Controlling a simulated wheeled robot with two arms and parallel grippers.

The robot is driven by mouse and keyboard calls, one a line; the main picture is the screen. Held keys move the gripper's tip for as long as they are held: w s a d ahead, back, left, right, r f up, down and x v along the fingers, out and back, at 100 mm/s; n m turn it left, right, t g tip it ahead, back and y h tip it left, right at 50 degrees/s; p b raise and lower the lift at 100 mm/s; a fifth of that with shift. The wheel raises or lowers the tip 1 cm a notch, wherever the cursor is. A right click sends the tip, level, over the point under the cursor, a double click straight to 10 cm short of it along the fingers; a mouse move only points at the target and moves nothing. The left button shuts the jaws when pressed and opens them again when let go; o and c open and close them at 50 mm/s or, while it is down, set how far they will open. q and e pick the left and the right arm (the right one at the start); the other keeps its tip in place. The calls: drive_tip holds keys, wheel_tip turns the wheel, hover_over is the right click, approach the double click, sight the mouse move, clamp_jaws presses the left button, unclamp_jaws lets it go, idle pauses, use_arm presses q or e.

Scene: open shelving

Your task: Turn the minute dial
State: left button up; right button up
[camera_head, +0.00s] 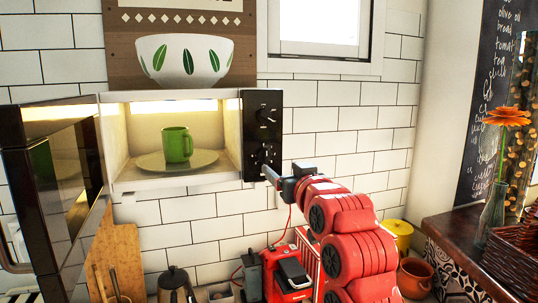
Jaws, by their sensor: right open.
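The microwave (227,182) is mounted on the wall with its door (55,185) swung open to the left. Its black control panel (262,100) is on the right side and carries an upper dial (266,115) and a lower dial (266,153). I cannot read which is the minute dial. My right gripper (270,175) comes up from the lower right, open, with its fingertips at the panel's lower end, just below the lower dial. I cannot tell whether it touches the dial. My left gripper is not in view.
A green mug (178,145) stands on a plate (150,163) inside the microwave. A leaf-patterned bowl (184,62) sits on top. Below are a kettle (174,285) and a cutting board (118,255). A vase with an orange flower (507,117) stands at the right.

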sight(267, 156)
drive_tip(key=p+x, duration=0.4)
drive_tip(key=x, duration=0.6)
drive_tip(key=shift+w+a+p, duration=0.1)
drive_tip(key=shift+w+p, duration=0.1)
drive_tip(key=shift+p, duration=0.1)
clamp_jaws()
